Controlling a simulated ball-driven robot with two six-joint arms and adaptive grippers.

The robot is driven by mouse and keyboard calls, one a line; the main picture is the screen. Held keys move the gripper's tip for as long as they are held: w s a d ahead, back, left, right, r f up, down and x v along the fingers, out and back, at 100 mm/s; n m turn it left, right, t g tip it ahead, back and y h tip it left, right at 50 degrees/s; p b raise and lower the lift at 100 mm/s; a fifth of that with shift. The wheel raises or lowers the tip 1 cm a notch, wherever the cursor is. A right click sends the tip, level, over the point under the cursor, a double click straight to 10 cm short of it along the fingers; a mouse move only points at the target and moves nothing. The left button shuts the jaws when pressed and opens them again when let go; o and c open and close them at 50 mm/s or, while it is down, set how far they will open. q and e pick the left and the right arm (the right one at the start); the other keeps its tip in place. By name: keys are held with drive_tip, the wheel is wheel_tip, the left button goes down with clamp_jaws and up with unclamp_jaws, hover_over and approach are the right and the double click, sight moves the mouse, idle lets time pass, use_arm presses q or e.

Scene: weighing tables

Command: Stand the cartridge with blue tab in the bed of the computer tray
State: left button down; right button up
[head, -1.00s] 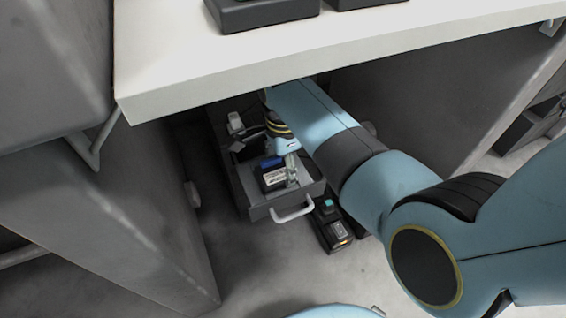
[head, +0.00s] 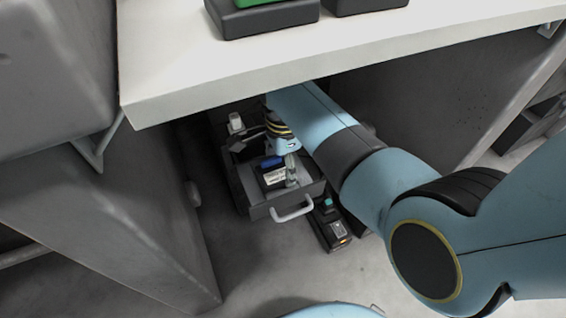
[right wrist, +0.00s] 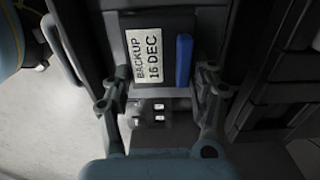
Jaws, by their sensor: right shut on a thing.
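The cartridge with blue tab (head: 274,178) is dark with a white label. In the right wrist view the label on the cartridge (right wrist: 168,30) reads "BACKUP 16 DEC", beside the blue tab (right wrist: 183,60). My right gripper (right wrist: 166,82) is shut on the cartridge, one finger on each side. In the head view my right gripper (head: 283,168) is down at the open grey drawer (head: 262,211), with the cartridge within its outline. Whether the cartridge touches the drawer floor is hidden. I cannot tell which thing is the computer tray. My left gripper is out of view.
A dark device (head: 331,230) with a teal piece and an orange light stands on the floor right of the drawer. The white tabletop (head: 300,65) overhangs the drawer and bears dark docks (head: 262,20), one with a green piece. Grey cabinet walls flank the left.

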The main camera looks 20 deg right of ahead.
drive_tip(key=shift+p, duration=0.55)
idle(0.9)
drive_tip(key=shift+f, duration=0.45)
idle(0.6)
drive_tip(key=o, duration=1.2)
drive_tip(key=shift+o, duration=0.4)
drive_tip(key=shift+o, duration=1.2)
